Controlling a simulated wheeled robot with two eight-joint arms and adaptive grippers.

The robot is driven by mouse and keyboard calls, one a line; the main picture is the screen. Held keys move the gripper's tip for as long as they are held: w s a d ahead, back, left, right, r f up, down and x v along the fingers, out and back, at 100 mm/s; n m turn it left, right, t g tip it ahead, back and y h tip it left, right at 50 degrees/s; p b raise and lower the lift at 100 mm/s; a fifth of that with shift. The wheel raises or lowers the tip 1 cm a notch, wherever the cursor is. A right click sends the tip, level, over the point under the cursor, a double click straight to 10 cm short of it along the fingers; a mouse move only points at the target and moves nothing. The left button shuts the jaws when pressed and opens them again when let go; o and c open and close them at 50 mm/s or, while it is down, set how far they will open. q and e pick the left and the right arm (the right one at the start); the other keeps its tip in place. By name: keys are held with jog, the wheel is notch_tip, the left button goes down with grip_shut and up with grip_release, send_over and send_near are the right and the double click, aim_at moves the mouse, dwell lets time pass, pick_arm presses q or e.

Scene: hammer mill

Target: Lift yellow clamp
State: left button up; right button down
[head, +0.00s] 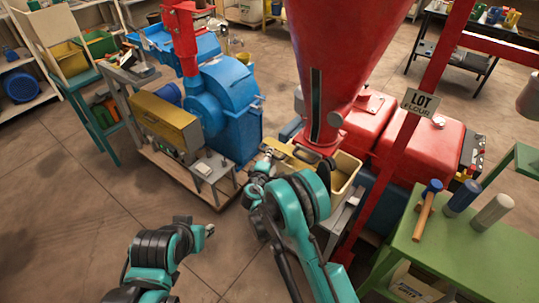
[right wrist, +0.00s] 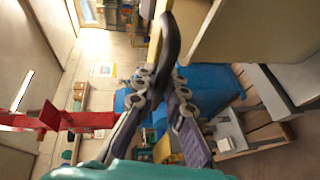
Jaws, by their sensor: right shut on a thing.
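The yellow clamp (head: 278,147) is at the front of the cream-yellow bin under the red hopper, partly hidden by my right arm. In the right wrist view its dark curved handle (right wrist: 170,40) rises from between my fingers, with a yellow strip beside it. My right gripper (head: 264,162) is shut on the clamp; its fingers meet at the handle's base in the right wrist view (right wrist: 164,80). I cannot tell if the clamp is off its support. My left gripper (head: 208,230) is over bare floor, small and turned so that its jaws are unclear.
The red hopper (head: 345,50) stands over the bin (head: 345,172), close to my right arm. A blue mill (head: 228,100) is to the left. A green table (head: 450,250) with a hammer (head: 427,205) and cylinders is at the right. Floor at the left front is clear.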

notch_tip(320, 180, up, 5)
jog(key=shift+p, duration=1.2)
jog(key=shift+w+f, duration=0.15)
jog(key=c, duration=1.6)
grip_release()
jog(key=shift+s, duration=0.2)
jog(key=v, duration=1.1)
jog(key=shift+s, duration=0.4)
